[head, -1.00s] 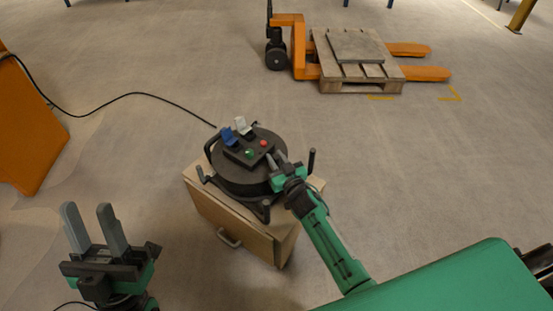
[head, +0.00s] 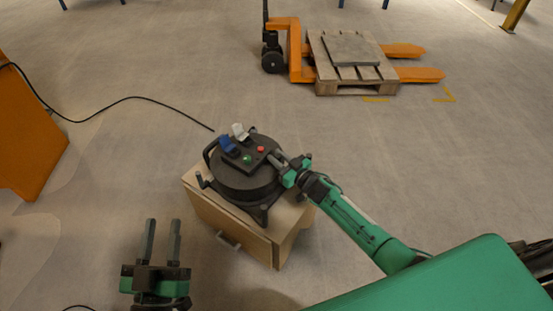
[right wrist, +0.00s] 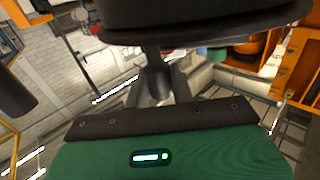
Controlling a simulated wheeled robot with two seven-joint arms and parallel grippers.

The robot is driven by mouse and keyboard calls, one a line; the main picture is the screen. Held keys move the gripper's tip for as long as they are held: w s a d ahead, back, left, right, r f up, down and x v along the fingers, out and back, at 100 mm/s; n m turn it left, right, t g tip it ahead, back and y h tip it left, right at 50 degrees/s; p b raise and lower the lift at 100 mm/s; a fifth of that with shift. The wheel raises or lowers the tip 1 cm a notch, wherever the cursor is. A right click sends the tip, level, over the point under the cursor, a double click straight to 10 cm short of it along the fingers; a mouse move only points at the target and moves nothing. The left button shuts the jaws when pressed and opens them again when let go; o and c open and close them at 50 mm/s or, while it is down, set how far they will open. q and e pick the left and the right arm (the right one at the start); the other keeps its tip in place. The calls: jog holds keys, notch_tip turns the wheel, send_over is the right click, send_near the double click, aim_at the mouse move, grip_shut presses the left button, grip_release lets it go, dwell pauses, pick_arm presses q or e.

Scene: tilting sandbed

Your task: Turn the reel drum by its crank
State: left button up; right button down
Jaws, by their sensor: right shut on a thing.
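The dark round reel drum (head: 240,183) lies flat on a small wooden cabinet, with a panel of blue and white sockets and red and green buttons on top. My right gripper (head: 283,164) is at the drum's right edge, shut on what looks like the crank's dark grip. In the right wrist view, a dark peg (right wrist: 157,80) stands between the fingers, under a wide black disc. The rest of the crank is mostly hidden by the gripper. My left gripper (head: 161,242) is at the lower left, empty, its fingers apart, away from the drum.
The wooden cabinet (head: 232,221) has a drawer handle on its front. A black cable (head: 130,98) runs across the floor toward the reel. An orange pallet truck (head: 296,50) with a wooden pallet stands behind. An orange panel (head: 27,140) is at the left.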

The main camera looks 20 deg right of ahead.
jog(key=shift+w+r+n+y, duration=0.15)
jog(key=shift+w+n+y, duration=0.25)
jog(key=shift+y, duration=0.1)
pick_arm(q)
jog(key=shift+a, duration=0.1)
pick_arm(e)
jog(key=shift+w+d+n+g+y, duration=0.3)
jog(key=shift+g+y, duration=0.2)
jog(key=shift+g, duration=0.1)
jog(key=c, duration=1.2)
grip_release()
jog(key=shift+c, duration=0.2)
jog(key=shift+s, duration=0.1)
jog(key=shift+s+d, duration=0.15)
pick_arm(q)
jog(key=s+d+f+g+p, duration=0.1)
jog(key=s+f+g, duration=0.1)
jog(key=f, duration=0.3)
jog(key=s+d+f+g+p, duration=0.1)
jog(key=s+f+g, duration=0.1)
jog(key=f+g, duration=0.3)
jog(key=shift+s+d+f+y+p, duration=0.25)
jog(key=shift+d+f+y+p, duration=0.05)
jog(key=shift+f, duration=0.4)
pick_arm(e)
jog(key=v, duration=1.3)
jog(key=shift+s, duration=0.2)
